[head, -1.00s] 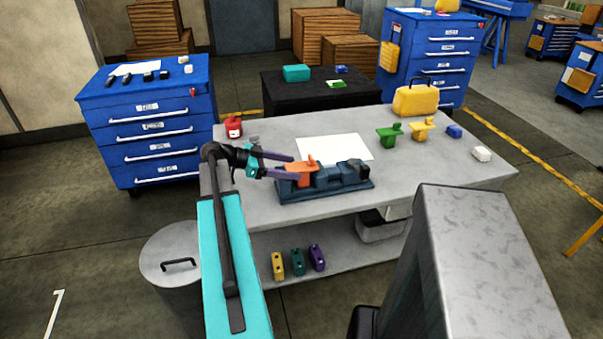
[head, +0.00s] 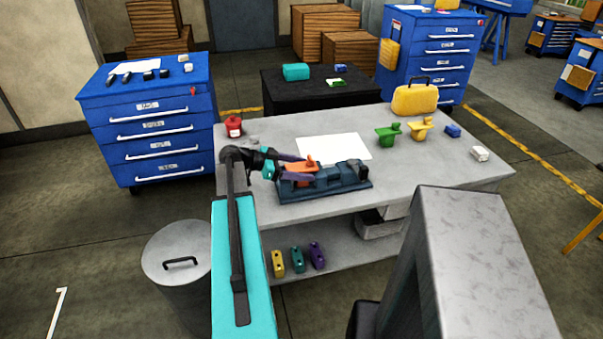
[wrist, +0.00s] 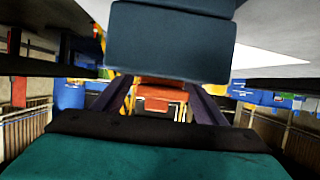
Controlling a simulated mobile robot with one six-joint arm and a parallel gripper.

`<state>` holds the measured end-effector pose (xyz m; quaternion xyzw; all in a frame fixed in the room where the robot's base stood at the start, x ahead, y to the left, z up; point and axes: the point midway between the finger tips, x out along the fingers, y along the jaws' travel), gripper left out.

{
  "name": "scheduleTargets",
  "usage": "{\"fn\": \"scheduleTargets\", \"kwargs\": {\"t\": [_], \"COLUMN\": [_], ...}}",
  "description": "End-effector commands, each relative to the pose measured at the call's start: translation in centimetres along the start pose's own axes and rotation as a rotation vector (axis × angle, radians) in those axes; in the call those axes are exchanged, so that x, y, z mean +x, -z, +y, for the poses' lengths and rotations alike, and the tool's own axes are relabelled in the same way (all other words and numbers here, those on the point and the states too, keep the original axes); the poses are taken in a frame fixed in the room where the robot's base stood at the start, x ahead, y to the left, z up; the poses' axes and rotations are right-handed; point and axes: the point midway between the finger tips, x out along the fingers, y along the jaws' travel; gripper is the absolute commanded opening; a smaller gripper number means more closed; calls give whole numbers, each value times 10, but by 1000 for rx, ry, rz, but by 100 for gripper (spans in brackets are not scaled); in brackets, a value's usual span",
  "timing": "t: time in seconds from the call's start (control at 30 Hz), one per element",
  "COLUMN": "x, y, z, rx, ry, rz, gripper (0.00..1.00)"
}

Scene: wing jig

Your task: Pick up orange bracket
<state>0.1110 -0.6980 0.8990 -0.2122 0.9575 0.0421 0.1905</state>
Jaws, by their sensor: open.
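The orange bracket (head: 300,167) sits at the left end of a dark blue-grey jig (head: 335,180) on the grey workbench, with a small knob standing up on it. My gripper (head: 310,168) is open, with its two purple fingers reaching in from the left, one on the far side and one on the near side of the bracket. In the wrist view the orange bracket (wrist: 161,97) shows between the two fingers, below a large dark blue block of the jig (wrist: 170,42). The near finger hides part of the bracket; contact cannot be told.
A white sheet (head: 334,148) lies behind the jig. A red can (head: 234,127) stands at the bench's back left. A green bracket (head: 388,137), a yellow bracket (head: 420,130) and a yellow case (head: 415,100) stand at the right. The bench's front right (head: 430,175) is clear.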

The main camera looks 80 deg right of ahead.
Motion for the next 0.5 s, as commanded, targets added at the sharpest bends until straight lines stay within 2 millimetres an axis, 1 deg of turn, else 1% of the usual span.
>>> {"fn": "scheduleTargets", "kwargs": {"t": [0.37,0.4,0.47,0.5], "x": [0,0,0,0], "y": [0,0,0,0], "z": [0,0,0,0], "rx": [0,0,0,0], "ry": [0,0,0,0], "rz": [0,0,0,0], "gripper": [66,62,52,45]}}
